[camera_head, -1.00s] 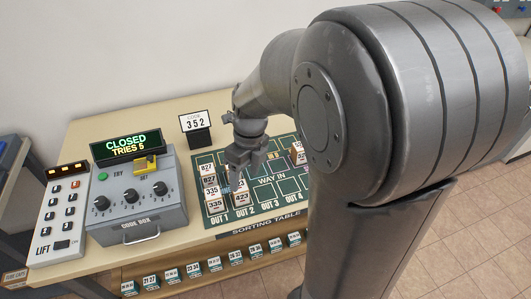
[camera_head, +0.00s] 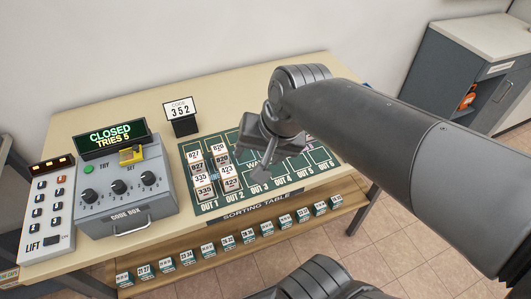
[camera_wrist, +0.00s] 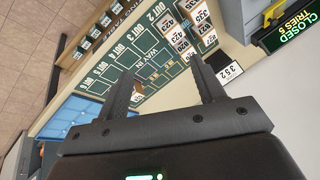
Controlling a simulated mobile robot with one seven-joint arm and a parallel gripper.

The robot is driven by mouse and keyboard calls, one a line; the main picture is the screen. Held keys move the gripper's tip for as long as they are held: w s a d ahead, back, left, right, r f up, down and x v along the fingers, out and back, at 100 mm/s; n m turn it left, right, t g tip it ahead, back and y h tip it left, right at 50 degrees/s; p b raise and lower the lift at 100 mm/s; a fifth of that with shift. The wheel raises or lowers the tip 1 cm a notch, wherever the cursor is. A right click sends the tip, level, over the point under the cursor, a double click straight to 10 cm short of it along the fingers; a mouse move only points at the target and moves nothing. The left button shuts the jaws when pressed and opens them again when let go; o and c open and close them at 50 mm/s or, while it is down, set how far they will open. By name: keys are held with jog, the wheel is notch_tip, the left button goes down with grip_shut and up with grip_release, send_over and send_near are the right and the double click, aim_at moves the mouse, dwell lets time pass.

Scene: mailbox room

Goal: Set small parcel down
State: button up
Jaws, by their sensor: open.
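Small numbered parcels with white tops stand in the OUT 1 column (camera_head: 203,190) and the OUT 2 column (camera_head: 229,184) of the green sorting mat (camera_head: 325,157). The front OUT 2 parcel reads 423. My gripper (camera_head: 264,170) is over the mat around OUT 3, right of these parcels and apart from them. In the wrist view my gripper (camera_wrist: 163,72) is open, with nothing between its fingers. Beyond them, a small brown-sided parcel (camera_wrist: 143,86) stands by the WAY IN area. My arm hides part of the mat's right side in the head view.
The grey code box (camera_head: 130,195) reads CLOSED, TRIES 5, left of the mat. A code stand (camera_head: 181,117) showing 352 is behind it. The LIFT panel (camera_head: 46,210) is at far left. A shelf (camera_head: 240,236) with several numbered labels runs below the table front.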

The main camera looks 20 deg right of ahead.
jog(key=shift+s+d+r+n+t+h, duration=0.1)
jog(key=shift+s+r+n+t+h, duration=0.25)
jog(key=shift+n, duration=0.4)
jog(key=shift+s+r+n+t+h, duration=0.1)
jog(key=shift+s+r+n+h, duration=0.15)
jog(key=shift+s+n, duration=0.4)
jog(key=shift+s+d+r+n+t+h, duration=0.15)
jog(key=shift+n+h, duration=0.25)
jog(key=shift+n, duration=0.5)
jog(key=shift+o, duration=0.4)
jog(key=shift+a, duration=0.1)
